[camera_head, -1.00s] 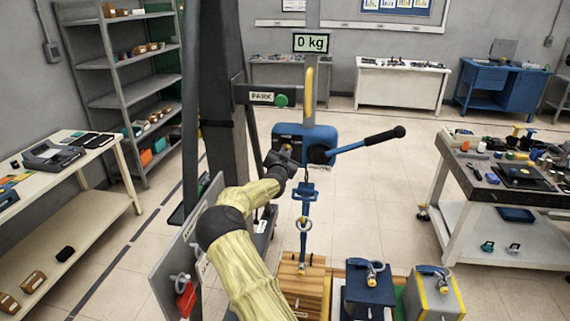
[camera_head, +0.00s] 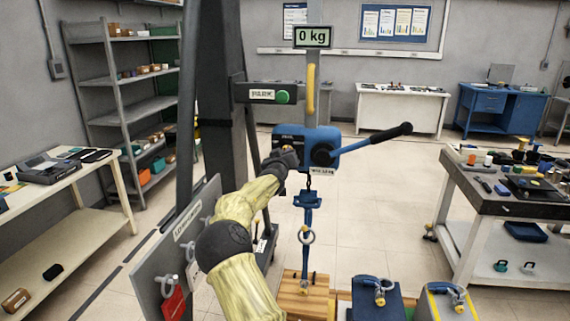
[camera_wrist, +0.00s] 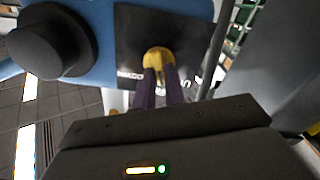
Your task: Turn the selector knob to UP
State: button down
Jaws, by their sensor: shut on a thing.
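The blue hoist body (camera_head: 320,140) hangs on the post under a "0 kg" display (camera_head: 312,37). In the wrist view the yellow selector knob (camera_wrist: 158,54) sits on a black plate (camera_wrist: 135,28) with white lettering, only partly readable. My gripper (camera_wrist: 158,75) is shut on the knob, one dark finger on each side. The knob's pointing direction is hard to tell, as the fingers cover much of it. In the head view my gripper (camera_head: 288,156) is at the left end of the hoist body, and the knob is hidden there.
A lever with a black grip (camera_head: 375,142) sticks out right from the hoist. A panel with red tag (camera_head: 173,302) stands left.

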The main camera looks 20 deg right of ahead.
jog(key=shift+w+a+f+n+b, duration=0.1)
jog(key=shift+n+b, duration=1)
jog(key=shift+n, duration=0.6)
jog(key=c, duration=1.5)
grip_release()
jog(key=shift+o, duration=0.2)
jog(key=b+v, duration=0.5)
jog(key=v, duration=1.2)
jog(key=shift+a, duration=0.15)
